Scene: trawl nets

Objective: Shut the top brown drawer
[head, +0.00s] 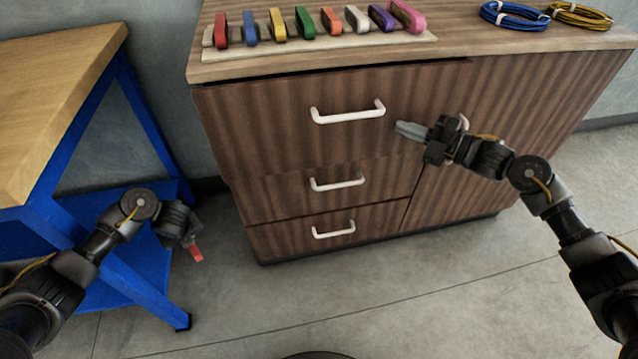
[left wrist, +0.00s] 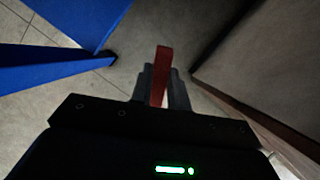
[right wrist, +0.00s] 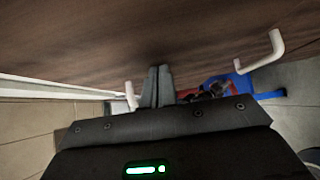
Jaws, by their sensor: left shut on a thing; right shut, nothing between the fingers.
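The top brown drawer (head: 260,125) is the tallest front in the wood-grained cabinet and has a white bar handle (head: 348,113). A dark band runs between its upper edge and the countertop; it looks slightly out from the drawers below. My right gripper (head: 399,127) is shut and empty, its fingertips at the right part of this front, right of the handle. In the right wrist view the fingertips (right wrist: 158,70) are close to the brown surface; I cannot tell whether they touch. My left gripper (head: 190,241) is shut on a red strip-like thing (left wrist: 161,75), low left of the cabinet.
Two lower drawers (head: 300,184) look shut. On the countertop are a board (head: 310,48) with several coloured pieces, a blue cable coil (head: 514,15) and a yellow coil (head: 580,14). A blue-framed table (head: 60,80) stands left. The floor in front is clear.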

